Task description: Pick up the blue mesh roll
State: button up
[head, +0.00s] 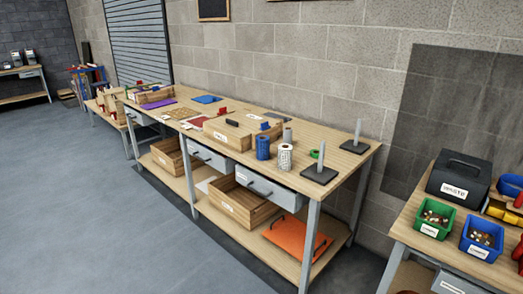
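A blue roll (263,147) stands upright on the long wooden workbench (330,150), toward its right part. A white roll with a dark mesh pattern (285,158) stands upright just to its right. A greyish roll (287,136) stands behind these two. The blue roll is too small here to make out any mesh on it. My gripper is not in view.
Two dark bases with upright posts (320,172) (356,145) stand at the bench's right end. A wooden box (225,134) lies left of the rolls. Another bench (400,225) with bins is at right. The grey floor (120,220) in front is clear.

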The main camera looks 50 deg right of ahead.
aim_at(263, 142)
jog(key=z, duration=0.05)
jog(key=i, duration=0.95)
jog(key=u, duration=0.05)
